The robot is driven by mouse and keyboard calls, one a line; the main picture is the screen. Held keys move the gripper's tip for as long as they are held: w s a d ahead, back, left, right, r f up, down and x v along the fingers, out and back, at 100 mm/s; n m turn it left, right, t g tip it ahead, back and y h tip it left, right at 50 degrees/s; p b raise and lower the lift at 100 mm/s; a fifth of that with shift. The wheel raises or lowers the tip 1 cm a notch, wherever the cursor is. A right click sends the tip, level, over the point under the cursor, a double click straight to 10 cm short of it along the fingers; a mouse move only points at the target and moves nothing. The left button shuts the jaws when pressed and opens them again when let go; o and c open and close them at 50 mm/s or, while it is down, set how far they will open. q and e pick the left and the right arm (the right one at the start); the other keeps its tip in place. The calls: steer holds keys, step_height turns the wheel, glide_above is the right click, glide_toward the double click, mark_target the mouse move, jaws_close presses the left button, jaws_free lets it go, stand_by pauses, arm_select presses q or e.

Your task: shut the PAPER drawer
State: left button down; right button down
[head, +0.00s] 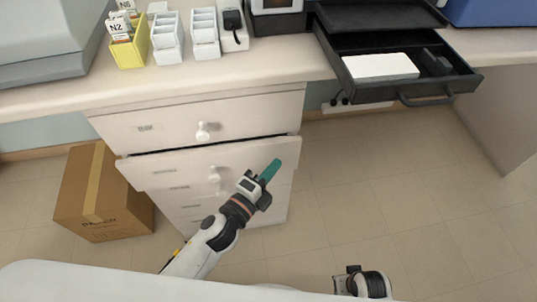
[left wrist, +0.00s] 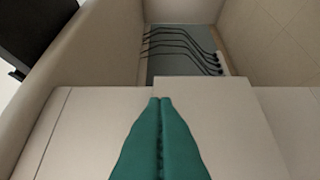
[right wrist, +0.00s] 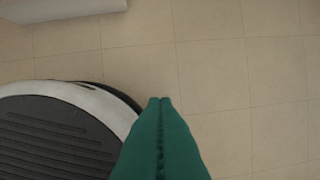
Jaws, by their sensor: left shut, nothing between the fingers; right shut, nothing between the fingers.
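Under the counter stands a white cabinet with a column of drawers. The second drawer (head: 165,172) sticks out a little from the cabinet, with a dark gap along its top edge and a white knob (head: 213,175). The top drawer (head: 165,126) looks flush. The labels are too small to read, so I cannot tell which one says PAPER. My left gripper (head: 270,169) is shut and empty, in front of the second drawer's right end; contact is unclear. In the left wrist view its green fingers (left wrist: 160,102) lie over pale panels. My right gripper (right wrist: 160,102) is shut and empty above the floor.
A black tray drawer (head: 470,84) hangs open at the counter's right, holding a white block (head: 380,67). A cardboard box (head: 75,195) stands left of the cabinet. Slide racks (head: 167,40) and a yellow holder (head: 130,52) stand on the counter. The floor at right is clear.

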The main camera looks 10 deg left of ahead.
mark_target(263, 147)
arm_select(q)
steer(key=shift+w+a, duration=0.35)
steer(key=shift+w, duration=0.55)
steer(key=shift+w+a, duration=0.3)
steer(key=shift+w, duration=0.55)
arm_select(e)
steer(key=shift+f, duration=0.1)
